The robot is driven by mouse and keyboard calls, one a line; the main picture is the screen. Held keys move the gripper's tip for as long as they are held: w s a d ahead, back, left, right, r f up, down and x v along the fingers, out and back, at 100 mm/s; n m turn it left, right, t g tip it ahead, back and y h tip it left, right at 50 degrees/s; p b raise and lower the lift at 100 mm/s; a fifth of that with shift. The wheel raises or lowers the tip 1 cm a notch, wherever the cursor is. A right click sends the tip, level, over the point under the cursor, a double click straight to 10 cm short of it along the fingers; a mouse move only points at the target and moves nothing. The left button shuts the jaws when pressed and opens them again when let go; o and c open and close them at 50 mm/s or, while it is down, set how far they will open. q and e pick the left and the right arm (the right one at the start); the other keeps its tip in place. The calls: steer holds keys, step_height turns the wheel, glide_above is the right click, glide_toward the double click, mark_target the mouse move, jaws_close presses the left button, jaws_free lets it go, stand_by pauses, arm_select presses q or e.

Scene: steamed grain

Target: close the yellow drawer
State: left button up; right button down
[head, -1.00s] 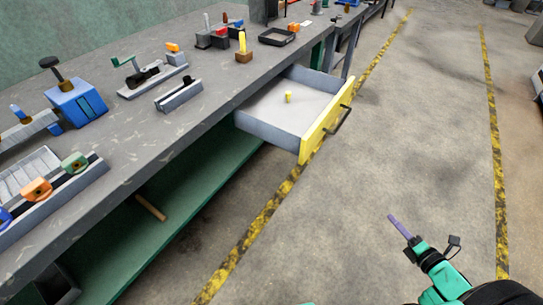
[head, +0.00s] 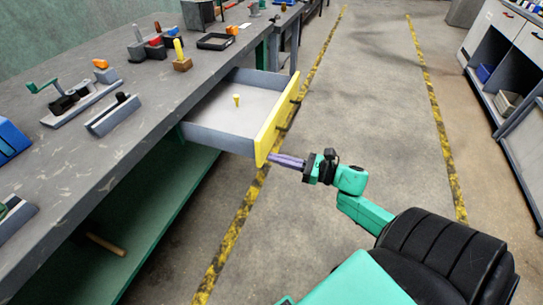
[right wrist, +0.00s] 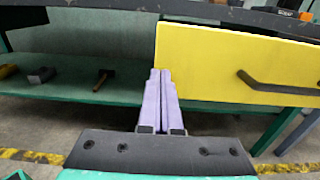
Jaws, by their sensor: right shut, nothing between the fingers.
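The yellow drawer front (head: 277,122) stands pulled out from under the grey workbench, with its grey box (head: 222,138) open at the top. A small yellow peg-like item (head: 237,100) stands inside it. The dark bar handle (head: 290,113) is on the front's outer face; it also shows in the right wrist view (right wrist: 275,86). My right gripper (head: 272,158) is shut and empty, its purple fingers at the near lower corner of the yellow front. In the right wrist view the fingertips (right wrist: 160,72) overlap the front's left edge; I cannot tell whether they touch it. My left gripper is not in view.
The workbench (head: 150,110) carries several tools, a yellow-handled item on a brown block (head: 181,58) and a black tray (head: 215,41). A green lower shelf (head: 150,225) runs below. The floor to the right is clear up to grey shelving (head: 505,75).

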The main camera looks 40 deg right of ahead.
steer(key=shift+x, duration=1)
